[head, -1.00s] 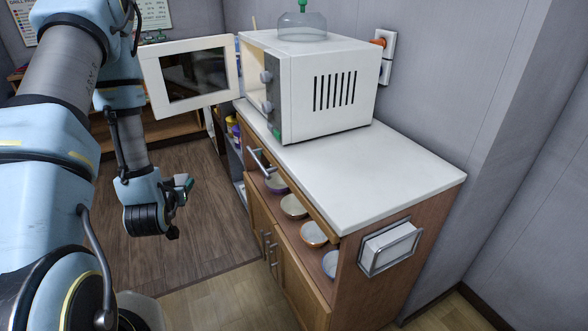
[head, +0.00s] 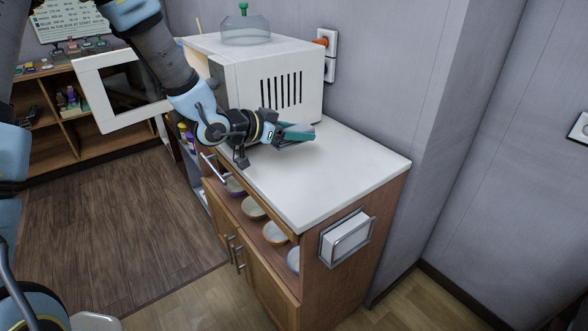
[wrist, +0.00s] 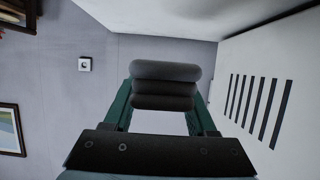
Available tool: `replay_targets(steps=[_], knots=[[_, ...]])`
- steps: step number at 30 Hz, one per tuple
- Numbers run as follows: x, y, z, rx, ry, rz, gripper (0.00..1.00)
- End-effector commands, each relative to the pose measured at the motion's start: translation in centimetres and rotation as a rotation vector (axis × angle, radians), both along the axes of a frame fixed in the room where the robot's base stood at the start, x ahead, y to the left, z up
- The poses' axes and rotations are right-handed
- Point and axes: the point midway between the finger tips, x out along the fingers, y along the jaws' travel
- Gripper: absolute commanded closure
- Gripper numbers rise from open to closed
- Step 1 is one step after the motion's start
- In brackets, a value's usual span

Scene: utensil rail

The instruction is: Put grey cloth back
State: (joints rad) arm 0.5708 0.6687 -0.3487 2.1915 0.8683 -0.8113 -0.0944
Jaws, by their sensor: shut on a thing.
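My gripper (head: 298,133), with green fingers, reaches over the white countertop (head: 340,165) in front of the microwave's vented side. In the wrist view the gripper (wrist: 163,105) is shut on a dark grey cloth (wrist: 165,72), folded or rolled into several layers. The cloth sits between the two fingers, clear of the wall behind. In the head view the cloth is small and mostly hidden by the fingers; I cannot tell whether it touches the counter.
The white microwave (head: 285,75) stands close behind my gripper, its door (head: 110,98) open to the left. A glass dome (head: 246,32) is on top. A metal holder with a white block (head: 347,240) is on the cabinet's side. Bowls (head: 253,208) fill the shelf below. The counter's front is clear.

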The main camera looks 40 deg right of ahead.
Motion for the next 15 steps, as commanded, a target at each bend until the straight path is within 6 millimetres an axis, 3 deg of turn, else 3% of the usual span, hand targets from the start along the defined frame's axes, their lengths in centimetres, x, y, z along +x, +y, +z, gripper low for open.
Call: replay_targets(steps=[6, 15], knots=[[-0.1, 0.0, -3.7, 0.002, 0.005, -0.002, 0.88], [0.0, 0.0, -6.6, 0.002, 0.005, 0.001, 0.88]])
